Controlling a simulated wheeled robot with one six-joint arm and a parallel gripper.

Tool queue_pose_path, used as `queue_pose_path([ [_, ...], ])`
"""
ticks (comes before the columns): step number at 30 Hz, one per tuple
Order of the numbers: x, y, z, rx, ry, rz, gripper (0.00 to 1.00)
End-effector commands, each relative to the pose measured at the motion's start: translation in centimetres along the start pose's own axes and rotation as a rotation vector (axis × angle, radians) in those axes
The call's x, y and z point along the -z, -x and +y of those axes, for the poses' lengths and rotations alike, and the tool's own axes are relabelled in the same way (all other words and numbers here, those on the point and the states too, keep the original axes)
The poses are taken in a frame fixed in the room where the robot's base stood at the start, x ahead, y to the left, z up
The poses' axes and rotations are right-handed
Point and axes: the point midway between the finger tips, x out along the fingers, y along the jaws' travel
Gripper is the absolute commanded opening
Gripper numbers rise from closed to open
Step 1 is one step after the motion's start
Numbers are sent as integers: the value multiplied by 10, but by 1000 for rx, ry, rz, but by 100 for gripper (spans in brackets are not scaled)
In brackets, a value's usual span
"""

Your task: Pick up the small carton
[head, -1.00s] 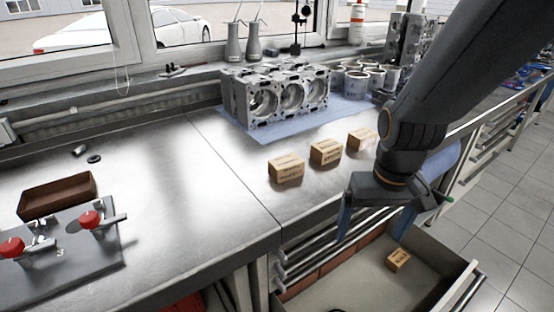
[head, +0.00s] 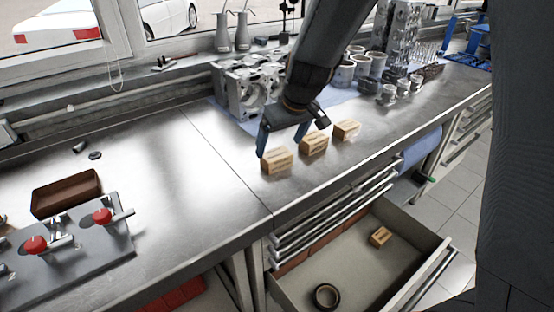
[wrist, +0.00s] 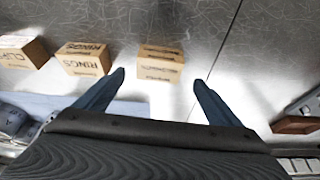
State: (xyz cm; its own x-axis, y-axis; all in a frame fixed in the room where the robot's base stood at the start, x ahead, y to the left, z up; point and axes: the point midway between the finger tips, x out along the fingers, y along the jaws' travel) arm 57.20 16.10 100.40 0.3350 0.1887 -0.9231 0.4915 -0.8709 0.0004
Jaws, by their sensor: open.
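Three small cardboard cartons stand in a row on the metal bench: a left one (head: 277,161), a middle one (head: 314,144) and a right one (head: 347,130). A fourth small carton (head: 380,236) lies in the open drawer below. My gripper (head: 283,142) is open and empty, over the bench by the left carton. In the wrist view, that carton (wrist: 160,64) shows between and just beyond the two blue fingertips (wrist: 158,78), apart from them. The middle carton (wrist: 83,58), marked RINGS, is beside the left-hand finger in that view.
The engine block (head: 240,88) stands behind the cartons, partly hidden by my arm. The open drawer (head: 335,262) juts out below the bench and also holds a dark ring (head: 326,296). A brown tray (head: 66,194) and a fixture with red knobs are at left.

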Motion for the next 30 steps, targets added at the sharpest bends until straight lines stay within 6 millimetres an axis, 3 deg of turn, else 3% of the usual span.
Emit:
queue_pose_path([
  [18,0,-61,1,0,-3,-4,88],
  [29,0,-68,1,-1,-2,-2,88],
  [30,0,-68,1,-1,-2,-2,82],
])
